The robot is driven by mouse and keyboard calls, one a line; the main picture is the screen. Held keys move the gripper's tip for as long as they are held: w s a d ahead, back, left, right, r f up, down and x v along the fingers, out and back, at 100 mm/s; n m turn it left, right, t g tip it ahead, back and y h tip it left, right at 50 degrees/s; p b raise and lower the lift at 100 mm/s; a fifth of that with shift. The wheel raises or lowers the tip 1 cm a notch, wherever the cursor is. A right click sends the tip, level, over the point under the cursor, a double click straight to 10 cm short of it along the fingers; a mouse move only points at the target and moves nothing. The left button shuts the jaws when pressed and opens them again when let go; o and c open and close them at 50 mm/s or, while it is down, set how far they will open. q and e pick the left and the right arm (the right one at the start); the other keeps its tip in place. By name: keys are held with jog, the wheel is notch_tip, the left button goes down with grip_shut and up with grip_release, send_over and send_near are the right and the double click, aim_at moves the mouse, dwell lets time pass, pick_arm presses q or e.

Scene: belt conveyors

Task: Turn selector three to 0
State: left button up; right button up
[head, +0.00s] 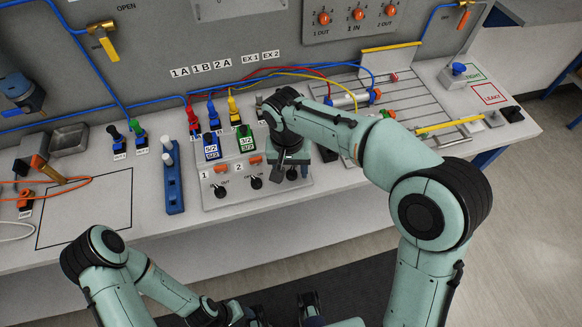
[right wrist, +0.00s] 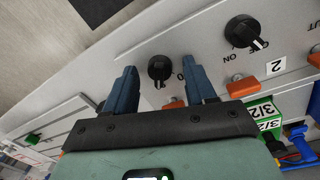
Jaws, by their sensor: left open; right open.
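Selector three is a round black knob (right wrist: 160,67) on the light panel in the right wrist view, with a pale pointer mark aimed roughly down the picture. Its lettering is mostly hidden. My right gripper (right wrist: 164,82) is open, with one blue finger on each side of the knob; I cannot tell whether they touch it. In the head view my right gripper (head: 290,170) hangs over the right end of the selector row and mostly hides this knob. My left gripper (head: 283,308) is open and empty at the bottom edge, away from the panel.
Selector two (right wrist: 242,32) and an orange button (right wrist: 243,87) are close to my right gripper. Green and blue valve blocks (head: 246,140) with hoses stand behind the row. A blue rack (head: 174,190) stands left. The outlined bench area (head: 100,205) is mostly clear.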

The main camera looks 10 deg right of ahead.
grip_shut()
pick_arm(q)
jog(key=shift+r, duration=0.15)
pick_arm(e)
jog(key=shift+n, duration=0.4)
jog(key=shift+r+n+p, duration=0.1)
jog(key=shift+n+p, duration=0.45)
jog(key=shift+n, duration=0.35)
jog(key=n+p, duration=0.1)
jog(key=n, duration=0.2)
jog(key=shift+n, duration=0.3)
pick_arm(q)
jog(key=r, duration=0.1)
jog(key=w+r+p, duration=0.1)
jog(key=r, duration=0.1)
jog(key=shift+w+r+p, duration=0.35)
pick_arm(e)
jog(key=n, duration=0.5)
jog(key=shift+s+n+t, duration=0.1)
jog(key=shift+n+t, duration=0.2)
jog(key=shift+n, duration=0.1)
